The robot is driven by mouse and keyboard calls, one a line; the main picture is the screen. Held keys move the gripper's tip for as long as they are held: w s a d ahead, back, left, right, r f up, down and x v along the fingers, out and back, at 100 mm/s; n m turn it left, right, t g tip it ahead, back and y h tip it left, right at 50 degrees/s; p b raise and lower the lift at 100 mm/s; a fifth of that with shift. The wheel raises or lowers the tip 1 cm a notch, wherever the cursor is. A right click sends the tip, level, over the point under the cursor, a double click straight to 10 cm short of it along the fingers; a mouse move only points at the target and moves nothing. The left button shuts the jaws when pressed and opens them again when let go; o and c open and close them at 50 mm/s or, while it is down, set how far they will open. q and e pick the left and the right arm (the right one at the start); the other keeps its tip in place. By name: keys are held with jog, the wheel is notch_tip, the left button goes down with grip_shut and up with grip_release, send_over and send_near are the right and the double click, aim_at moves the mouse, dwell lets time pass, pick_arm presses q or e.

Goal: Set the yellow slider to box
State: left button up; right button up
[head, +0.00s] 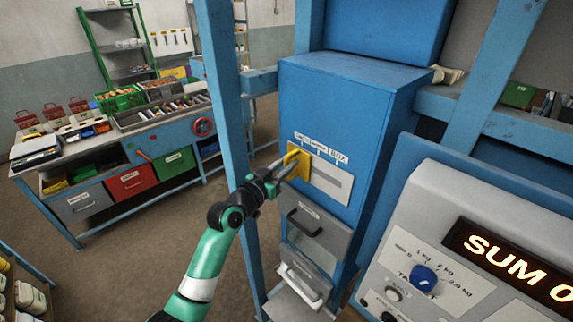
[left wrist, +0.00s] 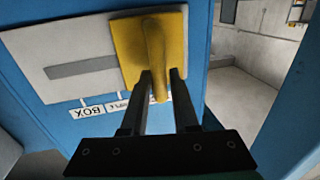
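The yellow slider (head: 298,161) sits at the left end of the slot in a light plate (head: 325,182) on the blue cabinet. Several position labels run above the slot, with BOX (head: 338,157) at the right end. My left gripper (head: 284,170) is at the slider. In the left wrist view, where the plate appears upside down, its two fingers (left wrist: 160,80) stand on either side of the slider's yellow handle (left wrist: 155,55). A narrow gap seems to show beside the handle, and I cannot tell whether the fingers press on it. My right gripper is not in view.
Below the slider plate are a grey drawer front (head: 312,228) with a dark handle and a metal chute (head: 303,275). A grey console (head: 470,240) with a blue knob and a lit display stands at the right. A blue post (head: 222,90) rises left of the cabinet.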

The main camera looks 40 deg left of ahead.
pick_arm(q)
grip_shut()
dwell(1.1)
